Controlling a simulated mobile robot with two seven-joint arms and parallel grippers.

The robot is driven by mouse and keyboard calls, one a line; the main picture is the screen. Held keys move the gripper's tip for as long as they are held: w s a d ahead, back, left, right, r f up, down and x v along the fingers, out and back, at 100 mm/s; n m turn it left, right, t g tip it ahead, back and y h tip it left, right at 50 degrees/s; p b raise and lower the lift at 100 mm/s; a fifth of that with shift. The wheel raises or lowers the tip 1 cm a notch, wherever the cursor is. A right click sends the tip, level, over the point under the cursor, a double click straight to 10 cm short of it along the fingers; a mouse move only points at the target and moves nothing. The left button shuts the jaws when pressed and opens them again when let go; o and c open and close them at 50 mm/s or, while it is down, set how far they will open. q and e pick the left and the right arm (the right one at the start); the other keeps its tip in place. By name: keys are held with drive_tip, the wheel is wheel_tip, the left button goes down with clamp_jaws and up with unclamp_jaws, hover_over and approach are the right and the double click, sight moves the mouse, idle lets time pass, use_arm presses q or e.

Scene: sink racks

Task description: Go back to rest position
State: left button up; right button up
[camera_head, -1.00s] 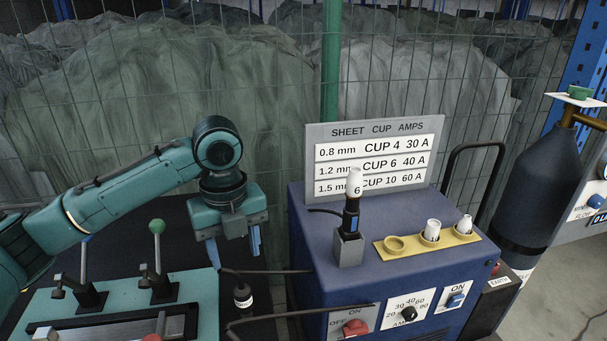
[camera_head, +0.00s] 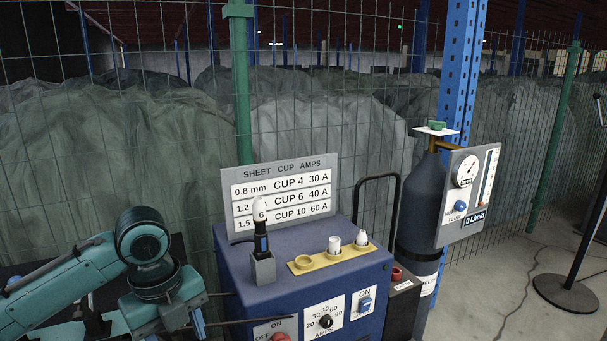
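My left gripper (camera_head: 175,330) hangs at the bottom left, left of the blue welding machine (camera_head: 235,290). My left arm comes in from the left edge. My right gripper is not in view. A torch (camera_head: 261,243) with a white cup marked 6 (camera_head: 260,208) stands upright in a holder on the machine.
A yellow rack (camera_head: 345,255) on the machine has an empty ring and two white cups. Behind stands a sign (camera_head: 280,195). A dark gas cylinder (camera_head: 420,205) with a flow gauge reading 0 L/min (camera_head: 467,172) stands right.

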use_arm(q)
drive_tip(key=s+d+f+n+t+h, duration=0.2)
drive_tip(key=d+f+n+t+h, duration=0.35)
drive_tip(key=d+f+n, duration=0.9)
drive_tip(key=s+a+f+n+t+y+p, duration=0.1)
drive_tip(key=s+a+f+n+t, duration=0.3)
drive_tip(key=s+a+f+n, duration=0.5)
drive_tip(key=shift+s+a+n+t+y, duration=0.35)
drive_tip(key=shift+s+y, duration=0.5)
drive_tip(key=shift+s, duration=0.3)
